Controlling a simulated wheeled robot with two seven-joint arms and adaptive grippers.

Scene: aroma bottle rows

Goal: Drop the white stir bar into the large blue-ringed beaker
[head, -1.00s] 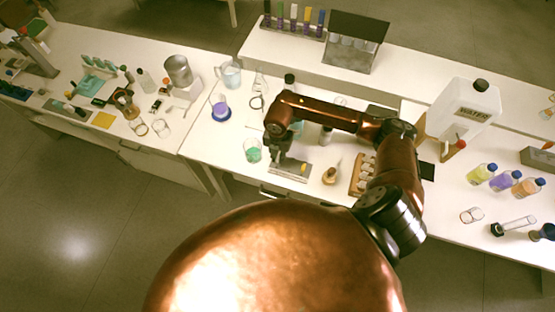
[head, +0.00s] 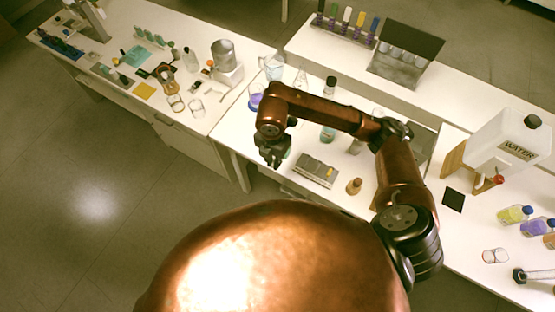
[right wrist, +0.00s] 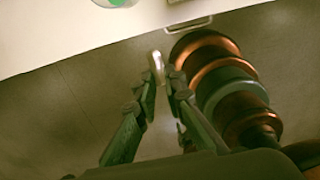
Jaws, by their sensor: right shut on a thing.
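My right gripper (head: 272,158) hangs near the front edge of the middle bench, left of a grey flat device (head: 316,170). In the right wrist view its fingers (right wrist: 158,88) are shut on a small pale bar, the white stir bar (right wrist: 157,62), which sticks out past the tips over the floor. The stir bar is too small to make out in the head view. A vessel with purple contents and a blue ring (head: 255,98) stands behind and left of the gripper, partly hidden by my arm; it looks like the blue-ringed beaker. My left gripper is out of view.
A green-filled vessel (right wrist: 115,2) stands near the bench edge, mostly hidden by my gripper in the head view. A clear jug (head: 272,67) stands farther back. A drawer handle (right wrist: 188,25) shows below the bench edge.

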